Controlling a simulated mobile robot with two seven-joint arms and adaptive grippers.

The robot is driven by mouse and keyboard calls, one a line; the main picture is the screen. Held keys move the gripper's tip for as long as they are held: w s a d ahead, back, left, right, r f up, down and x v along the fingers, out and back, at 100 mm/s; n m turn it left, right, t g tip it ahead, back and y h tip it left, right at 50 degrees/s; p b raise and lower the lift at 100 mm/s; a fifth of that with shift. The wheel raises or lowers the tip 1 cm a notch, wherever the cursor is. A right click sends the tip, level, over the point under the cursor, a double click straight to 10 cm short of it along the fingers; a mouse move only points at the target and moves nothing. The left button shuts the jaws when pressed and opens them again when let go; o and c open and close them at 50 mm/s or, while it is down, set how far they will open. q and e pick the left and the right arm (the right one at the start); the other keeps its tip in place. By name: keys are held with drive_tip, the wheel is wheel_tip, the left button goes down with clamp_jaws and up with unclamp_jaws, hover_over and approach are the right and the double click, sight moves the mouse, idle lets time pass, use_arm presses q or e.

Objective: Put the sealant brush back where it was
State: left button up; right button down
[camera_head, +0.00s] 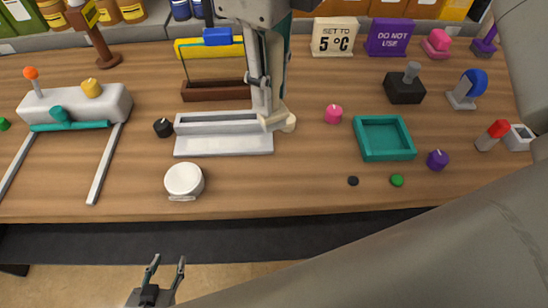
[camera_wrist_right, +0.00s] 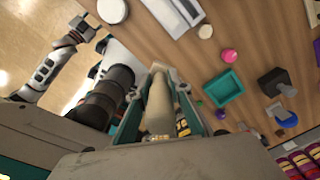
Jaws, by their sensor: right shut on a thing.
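My right gripper (camera_head: 268,95) points down over the back middle of the table, at the right end of a light grey slotted block (camera_head: 222,152). It is shut on a cream, rod-like thing, which I take to be the sealant brush (camera_head: 279,122); its lower end shows below the fingers. In the right wrist view the brush (camera_wrist_right: 160,105) lies lengthwise between the two fingers (camera_wrist_right: 163,78). Whether it touches the block or table I cannot tell. My left gripper (camera_head: 163,280) is open and empty, below the table's front edge.
A white round jar (camera_head: 184,179) and a black knob (camera_head: 163,128) are near the block. A teal tray (camera_head: 384,157), a pink piece (camera_head: 333,114) and a black lever box (camera_head: 404,89) are to the right. The front middle of the table is clear.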

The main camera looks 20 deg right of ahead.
wheel_tip(320, 180, down, 16)
drive_tip(key=shift+r+b, duration=0.1)
drive_tip(key=shift+b, duration=0.25)
drive_tip(key=shift+f, duration=0.2)
drive_tip(key=c, duration=2.2)
unclamp_jaws()
drive_tip(key=o, duration=0.4)
drive_tip(key=shift+c, duration=0.2)
drive_tip(key=shift+r, duration=0.1)
wheel_tip(320, 180, up, 12)
drive_tip(key=shift+r, duration=0.1)
